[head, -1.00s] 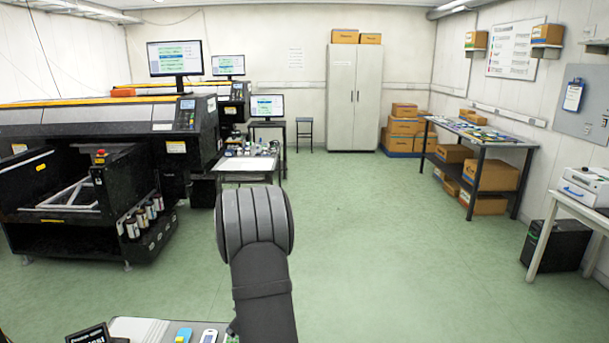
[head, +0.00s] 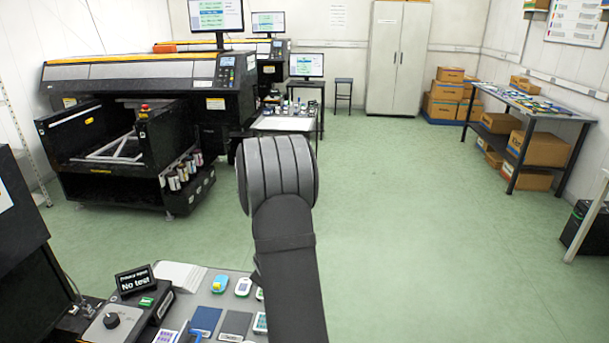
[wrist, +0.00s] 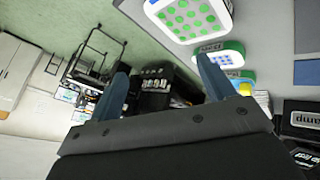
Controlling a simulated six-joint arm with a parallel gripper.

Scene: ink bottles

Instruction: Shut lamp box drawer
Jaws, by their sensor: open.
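In the wrist view my gripper (wrist: 161,78) is open, with two blue fingers apart and nothing between them. In the head view my arm hides the gripper. A black box (wrist: 302,118) with partly cut-off, upside-down white lettering that seems to read "lamp" is at the right edge of the wrist view, to the right of the fingers and apart from them. In the head view a black box (head: 152,303) with a green part on top stands at the lower left; it may be the lamp box. I cannot make out a drawer or its position.
A small "No test" sign (head: 134,281) and a box with a dial (head: 111,321) stand at the table's left. Small coloured devices (head: 220,284), a blue pad (head: 205,320) and a dark pad (head: 236,324) lie on the grey table. Open floor lies beyond.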

